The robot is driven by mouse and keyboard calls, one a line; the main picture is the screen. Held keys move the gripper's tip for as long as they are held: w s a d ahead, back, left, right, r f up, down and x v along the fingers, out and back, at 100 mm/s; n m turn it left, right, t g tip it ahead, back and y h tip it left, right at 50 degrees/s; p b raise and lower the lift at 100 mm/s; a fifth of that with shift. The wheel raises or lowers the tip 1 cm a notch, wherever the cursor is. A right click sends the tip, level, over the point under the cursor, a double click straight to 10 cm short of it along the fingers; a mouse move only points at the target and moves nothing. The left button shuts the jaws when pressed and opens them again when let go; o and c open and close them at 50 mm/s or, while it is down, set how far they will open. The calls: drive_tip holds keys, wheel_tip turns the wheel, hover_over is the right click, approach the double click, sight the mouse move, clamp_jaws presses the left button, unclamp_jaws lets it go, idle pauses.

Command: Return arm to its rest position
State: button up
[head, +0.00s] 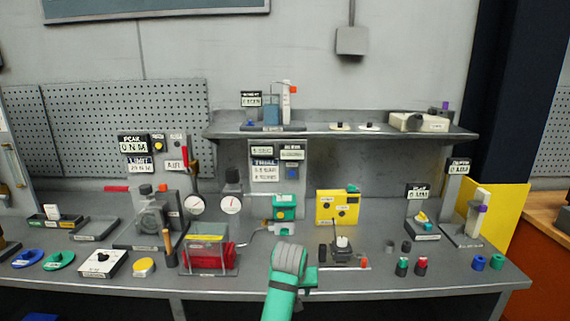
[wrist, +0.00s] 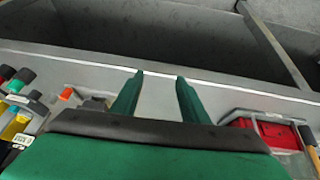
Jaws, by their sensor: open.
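My gripper (wrist: 160,80) shows in the wrist view with its two green fingers apart and nothing between them. The fingers point over the grey bench's light front edge (wrist: 85,57). In the head view my green and grey arm (head: 283,285) reaches in over the front middle of the bench (head: 400,283). The fingers cannot be made out clearly there.
Left of my arm stands a clear-walled box with a red part (head: 208,257); right of it is a dark device (head: 345,252). Behind are a green unit (head: 285,207), a yellow box (head: 338,207) and a shelf (head: 315,132). Small coloured cylinders (head: 421,266) stand front right.

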drive_tip(key=s+d+f+t+h, duration=0.1)
drive_tip(key=s+d+f, duration=0.1)
drive_tip(key=f, duration=0.3)
drive_tip(key=s+d+f, duration=0.2)
drive_tip(key=f, duration=0.3)
drive_tip(key=s+d+f+n+t, duration=0.1)
drive_tip(key=s+f+t, duration=0.1)
drive_tip(key=s+f, duration=0.65)
drive_tip(key=s+d+f+n+t, duration=0.15)
drive_tip(key=s+f, duration=0.45)
drive_tip(key=s, duration=0.6)
drive_tip(key=s+a+r+m+t+y, duration=0.15)
drive_tip(key=s+a+r, duration=0.25)
drive_tip(key=s, duration=0.9)
drive_tip(key=s+a+r+t+y, duration=0.1)
drive_tip(key=s+a+r+t, duration=0.25)
drive_tip(key=s, duration=0.85)
drive_tip(key=s+a+r, duration=0.2)
drive_tip(key=s+r, duration=0.4)
drive_tip(key=r, duration=0.2)
drive_tip(key=shift+s+a+m, duration=0.2)
drive_tip(key=shift+s+m, duration=0.1)
drive_tip(key=shift+m, duration=0.1)
drive_tip(key=shift+t, duration=0.25)
idle(1.0)
